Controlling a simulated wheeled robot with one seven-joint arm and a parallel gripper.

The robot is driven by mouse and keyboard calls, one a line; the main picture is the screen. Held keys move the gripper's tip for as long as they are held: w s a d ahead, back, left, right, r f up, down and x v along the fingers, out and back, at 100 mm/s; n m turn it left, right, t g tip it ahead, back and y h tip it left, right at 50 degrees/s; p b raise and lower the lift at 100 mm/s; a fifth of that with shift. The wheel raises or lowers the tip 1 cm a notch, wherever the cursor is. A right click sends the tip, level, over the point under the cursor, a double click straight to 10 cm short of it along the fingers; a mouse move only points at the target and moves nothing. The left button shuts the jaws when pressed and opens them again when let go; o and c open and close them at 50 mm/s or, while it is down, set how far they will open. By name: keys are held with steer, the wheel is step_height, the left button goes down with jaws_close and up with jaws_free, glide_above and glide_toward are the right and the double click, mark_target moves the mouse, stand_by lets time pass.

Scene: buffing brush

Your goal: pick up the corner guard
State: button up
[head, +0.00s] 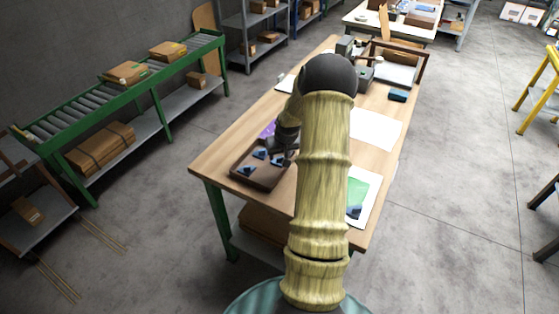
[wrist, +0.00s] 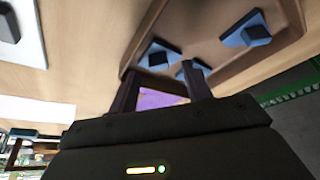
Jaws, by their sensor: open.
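A brown tray (head: 262,179) lies on the near left of the wooden table and holds several small blue-and-black pieces (head: 276,161). The pieces look like blue plates with dark blocks; I cannot tell for sure which one is the corner guard. In the wrist view, one piece (wrist: 158,55) lies just beyond the fingers, another (wrist: 192,68) is partly hidden by the right finger, and a third (wrist: 246,30) is farther right in the tray (wrist: 225,62). My gripper (wrist: 160,88) is open and empty over the tray's edge. A purple patch (wrist: 156,98) shows between its fingers.
A roller conveyor (head: 150,80) stands left, with open floor between.

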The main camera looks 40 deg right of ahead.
mark_target(279, 158)
steer(key=shift+x, duration=1.15)
steer(key=c, duration=1.1)
